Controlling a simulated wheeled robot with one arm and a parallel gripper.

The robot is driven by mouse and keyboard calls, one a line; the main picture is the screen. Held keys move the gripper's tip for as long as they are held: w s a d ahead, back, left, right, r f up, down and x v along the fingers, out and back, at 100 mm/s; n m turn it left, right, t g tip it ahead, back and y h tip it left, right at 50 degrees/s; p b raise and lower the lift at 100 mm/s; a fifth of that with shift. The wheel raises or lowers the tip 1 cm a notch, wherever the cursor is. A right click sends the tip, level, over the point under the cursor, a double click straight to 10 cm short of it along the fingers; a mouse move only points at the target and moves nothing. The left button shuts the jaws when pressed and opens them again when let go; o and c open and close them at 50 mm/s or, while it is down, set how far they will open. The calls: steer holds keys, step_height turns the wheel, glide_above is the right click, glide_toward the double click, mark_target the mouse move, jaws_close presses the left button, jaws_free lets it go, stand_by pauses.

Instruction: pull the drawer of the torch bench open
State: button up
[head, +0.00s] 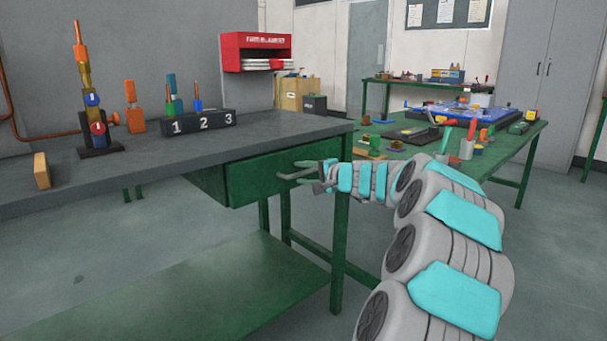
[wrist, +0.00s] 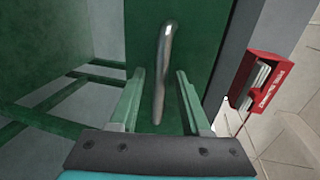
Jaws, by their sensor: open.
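The torch bench (head: 110,182) has a dark grey top and green legs. Its green drawer (head: 250,176) hangs under the top, and its front also fills the middle of the wrist view (wrist: 178,50). The drawer's metal bar handle (head: 297,173) shows in the wrist view (wrist: 162,75) between my two fingers. My gripper (head: 312,176) is open at the handle, with one finger on each side of it in the wrist view (wrist: 158,100). I cannot tell whether a finger touches the handle. Whether the drawer stands slightly out is hard to tell.
A black block numbered 1, 2, 3 (head: 200,123) and an orange torch stack (head: 85,90) stand on the bench. A lower green shelf (head: 190,290) lies beneath. A second green table (head: 480,160) with parts stands right. A red wall box (head: 257,52) hangs behind.

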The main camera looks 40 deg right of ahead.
jaws_close()
stand_by(1.3)
